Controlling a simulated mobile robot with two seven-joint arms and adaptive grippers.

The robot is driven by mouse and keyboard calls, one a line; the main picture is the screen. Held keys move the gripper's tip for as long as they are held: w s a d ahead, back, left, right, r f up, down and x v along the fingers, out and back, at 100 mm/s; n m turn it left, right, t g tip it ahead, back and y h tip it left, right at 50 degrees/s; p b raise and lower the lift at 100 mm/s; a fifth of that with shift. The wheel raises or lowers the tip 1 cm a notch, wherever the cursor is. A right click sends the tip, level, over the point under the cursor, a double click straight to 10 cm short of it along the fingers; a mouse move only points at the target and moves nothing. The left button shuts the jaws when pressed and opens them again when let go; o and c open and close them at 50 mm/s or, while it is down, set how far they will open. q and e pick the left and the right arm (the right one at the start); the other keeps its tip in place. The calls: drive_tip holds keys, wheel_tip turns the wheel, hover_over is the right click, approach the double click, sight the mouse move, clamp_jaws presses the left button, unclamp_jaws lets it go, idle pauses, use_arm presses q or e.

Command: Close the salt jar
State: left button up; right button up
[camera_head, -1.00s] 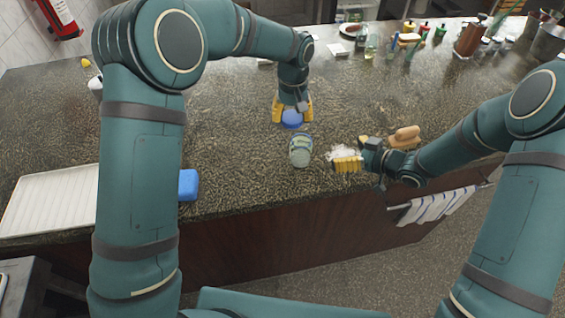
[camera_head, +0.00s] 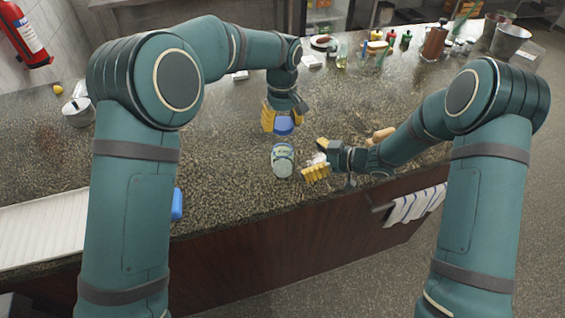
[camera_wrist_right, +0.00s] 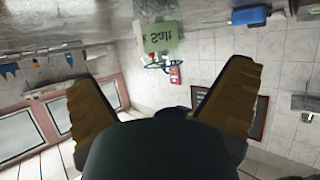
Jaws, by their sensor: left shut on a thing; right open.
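The salt jar (camera_head: 283,161) stands on the dark stone counter, a pale see-through jar with a label. It also shows upside down in the right wrist view as a green jar (camera_wrist_right: 158,38) with "Salt" on its label. My left gripper (camera_head: 283,115) is shut on the blue lid (camera_head: 284,126), just behind and above the jar; lid and jar look apart. My right gripper (camera_head: 318,160) is open beside the jar's right side, its yellow fingers pointing at it. In the wrist view nothing is between its two fingers (camera_wrist_right: 165,95). The jar's contents are unclear.
White material (camera_head: 319,157) lies by my right gripper, with a wooden-handled item (camera_head: 382,134) behind it. A blue block (camera_head: 177,204) and a white ribbed tray (camera_head: 40,235) are at the left front. Bottles and a metal bucket (camera_head: 510,40) stand at the back. The counter's centre is mostly clear.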

sight(282, 158)
drive_tip(key=x, duration=0.9)
drive_tip(key=shift+w+a+f, duration=0.1)
drive_tip(key=shift+a, duration=0.15)
drive_tip(key=c, duration=1.3)
